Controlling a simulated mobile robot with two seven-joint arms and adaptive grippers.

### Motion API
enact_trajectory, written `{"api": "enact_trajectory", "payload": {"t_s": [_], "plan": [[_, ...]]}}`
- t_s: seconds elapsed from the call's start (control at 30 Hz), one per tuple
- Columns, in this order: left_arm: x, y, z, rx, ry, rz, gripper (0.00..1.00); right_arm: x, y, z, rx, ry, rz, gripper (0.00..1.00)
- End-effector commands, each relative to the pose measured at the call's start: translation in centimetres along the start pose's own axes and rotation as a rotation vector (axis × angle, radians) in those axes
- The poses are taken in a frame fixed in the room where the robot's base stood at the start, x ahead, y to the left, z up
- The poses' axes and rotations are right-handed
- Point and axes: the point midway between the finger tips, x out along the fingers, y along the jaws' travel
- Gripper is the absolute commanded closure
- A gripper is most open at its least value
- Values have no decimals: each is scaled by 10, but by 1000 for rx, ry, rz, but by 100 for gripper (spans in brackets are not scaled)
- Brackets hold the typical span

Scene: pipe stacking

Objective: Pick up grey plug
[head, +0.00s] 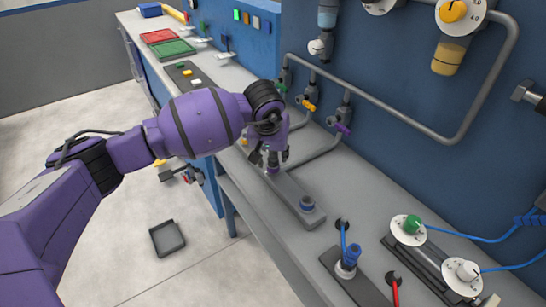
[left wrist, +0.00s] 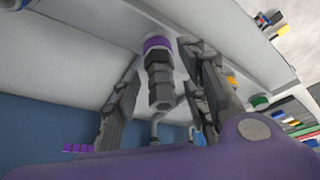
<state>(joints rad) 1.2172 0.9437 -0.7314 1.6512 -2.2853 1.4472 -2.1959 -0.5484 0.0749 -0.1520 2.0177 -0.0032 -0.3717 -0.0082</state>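A grey stepped plug with a purple ring (left wrist: 159,78) stands between the fingers of my left gripper in the left wrist view. In the head view my left gripper (head: 270,160) points down over the far end of a grey block (head: 290,192) on the bench, and a purple ring shows between its fingers. The fingers (left wrist: 165,95) are apart, with a gap visible on both sides of the plug. The gripper's fingers partly hide the plug in the head view. My right gripper is not in view.
A blue plug (head: 351,256) stands on a plate nearer. Pipes with valves (head: 343,120) run along the blue wall behind. Two dials (head: 408,229) with blue cables lie right. A dark tray (head: 167,238) is on the floor.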

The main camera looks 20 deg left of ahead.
Motion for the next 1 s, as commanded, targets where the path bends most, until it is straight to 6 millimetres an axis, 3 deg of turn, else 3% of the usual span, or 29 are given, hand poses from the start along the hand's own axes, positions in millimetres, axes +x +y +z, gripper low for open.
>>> {"api": "enact_trajectory", "payload": {"t_s": [0.03, 0.3, 0.8, 1.0], "plan": [[0, 0, 0, 0, 0, 0, 65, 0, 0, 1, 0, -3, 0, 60], [0, 0, 0, 0, -1, 0, 100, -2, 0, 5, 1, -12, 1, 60], [0, -1, 0, -1, -1, -3, 100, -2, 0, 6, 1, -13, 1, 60], [-10, -1, -5, 0, 1, -3, 100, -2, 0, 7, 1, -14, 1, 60]]}}
